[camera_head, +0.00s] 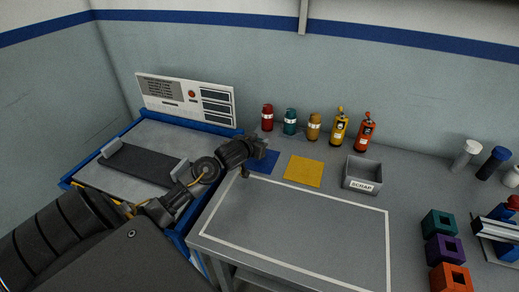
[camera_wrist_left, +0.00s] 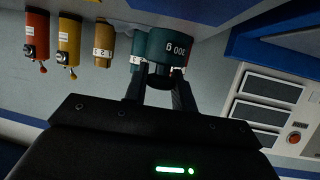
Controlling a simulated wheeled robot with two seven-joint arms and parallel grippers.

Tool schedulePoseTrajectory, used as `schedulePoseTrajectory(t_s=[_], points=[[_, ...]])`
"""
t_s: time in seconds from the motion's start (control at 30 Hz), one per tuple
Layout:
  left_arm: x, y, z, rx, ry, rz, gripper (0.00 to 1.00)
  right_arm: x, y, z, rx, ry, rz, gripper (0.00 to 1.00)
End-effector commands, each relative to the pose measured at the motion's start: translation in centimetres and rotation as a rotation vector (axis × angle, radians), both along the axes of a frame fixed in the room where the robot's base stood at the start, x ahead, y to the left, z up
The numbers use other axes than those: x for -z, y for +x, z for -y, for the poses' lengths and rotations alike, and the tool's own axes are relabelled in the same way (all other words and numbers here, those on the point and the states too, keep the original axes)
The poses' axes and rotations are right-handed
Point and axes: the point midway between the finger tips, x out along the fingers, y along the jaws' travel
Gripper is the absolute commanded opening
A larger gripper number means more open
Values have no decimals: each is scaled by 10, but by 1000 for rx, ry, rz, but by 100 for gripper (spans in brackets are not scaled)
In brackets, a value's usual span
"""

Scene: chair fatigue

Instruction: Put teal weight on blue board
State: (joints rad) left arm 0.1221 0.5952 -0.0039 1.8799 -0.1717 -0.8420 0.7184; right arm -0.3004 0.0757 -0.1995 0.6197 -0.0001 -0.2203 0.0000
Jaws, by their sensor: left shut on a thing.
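My left gripper (camera_head: 262,151) is shut on a teal weight (camera_wrist_left: 167,46) with a white gram marking, seen between the fingers in the left wrist view. In the head view the gripper hides most or all of that weight. The blue board (camera_head: 265,162) is a flat blue square on the grey table, partly covered by the gripper, which appears over its upper left part. I cannot tell whether the weight touches the board. Another teal container (camera_head: 290,122) with a white label stands behind at the wall. My right gripper is not in view.
A yellow square (camera_head: 304,171) and a grey scrap bin (camera_head: 362,175) lie right of the board. Red (camera_head: 267,118) and tan (camera_head: 313,127) containers and two spray bottles line the wall. A blue-framed machine (camera_head: 130,131) stands left. The white-outlined table area (camera_head: 300,220) is clear.

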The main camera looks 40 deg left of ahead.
Motion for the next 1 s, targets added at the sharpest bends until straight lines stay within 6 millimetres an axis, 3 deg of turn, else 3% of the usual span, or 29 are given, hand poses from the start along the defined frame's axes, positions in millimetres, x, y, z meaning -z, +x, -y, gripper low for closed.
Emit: schedulePoseTrajectory(t_s=[0.2,0.63,0.67,0.8,1.0], points=[[29,2,0,1,-1,-1,0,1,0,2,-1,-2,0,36],[36,2,-1,-1,1,1,0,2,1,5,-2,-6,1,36],[36,2,-1,-1,1,-1,29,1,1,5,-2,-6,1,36],[36,2,-1,-1,1,-1,47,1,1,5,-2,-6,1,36],[36,2,-1,-1,0,-1,48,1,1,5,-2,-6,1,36]])
